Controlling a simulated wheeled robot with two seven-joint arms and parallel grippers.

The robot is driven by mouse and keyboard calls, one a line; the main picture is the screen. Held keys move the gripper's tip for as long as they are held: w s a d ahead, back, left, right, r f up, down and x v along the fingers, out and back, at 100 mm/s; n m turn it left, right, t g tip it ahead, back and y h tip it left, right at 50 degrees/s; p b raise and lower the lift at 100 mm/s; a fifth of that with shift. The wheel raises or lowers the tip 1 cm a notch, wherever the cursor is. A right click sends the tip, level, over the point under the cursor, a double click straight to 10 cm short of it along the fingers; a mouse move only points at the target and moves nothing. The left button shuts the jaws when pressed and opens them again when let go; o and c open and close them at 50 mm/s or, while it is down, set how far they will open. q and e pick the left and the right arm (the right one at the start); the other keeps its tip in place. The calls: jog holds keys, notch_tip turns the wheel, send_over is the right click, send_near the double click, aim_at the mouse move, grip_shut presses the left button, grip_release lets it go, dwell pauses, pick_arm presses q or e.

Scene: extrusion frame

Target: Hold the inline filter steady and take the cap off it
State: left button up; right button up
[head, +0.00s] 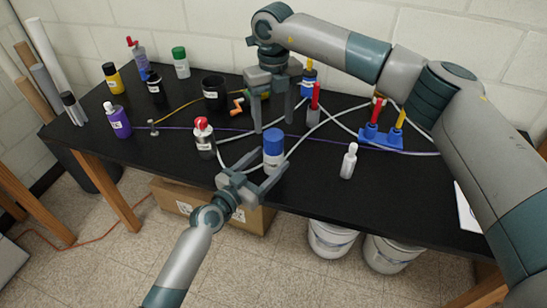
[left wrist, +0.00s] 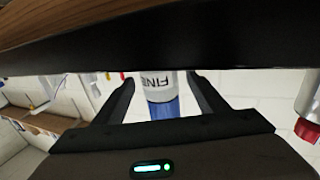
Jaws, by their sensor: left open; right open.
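The inline filter, which I take to be the white cylinder with a blue cap (head: 273,141), stands upright near the table's front edge. In the left wrist view its white body (left wrist: 158,87) shows part of a label reading "FIN", with the blue cap below it in the picture. My left gripper (head: 257,170) is open, low at the front edge, with its fingers on either side of the filter and gaps showing. My right gripper (head: 273,126) points down, open and empty, with its fingertips just above the blue cap. The filter's base is partly hidden by the left gripper.
A red-topped bottle (head: 205,141) stands left of the filter, and a small white bottle (head: 348,162) to the right. Pale tubing loops behind the filter. A blue holder (head: 381,137) stands at the right, a black cup (head: 214,92) farther back.

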aim_at(269, 161)
pick_arm(q)
jog(key=shift+x, duration=1.65)
grip_shut()
pick_arm(e)
jog(key=m, duration=1.3)
jog(key=shift+m, duration=0.3)
jog(key=shift+f, duration=0.1)
jog(key=shift+f, duration=3.9)
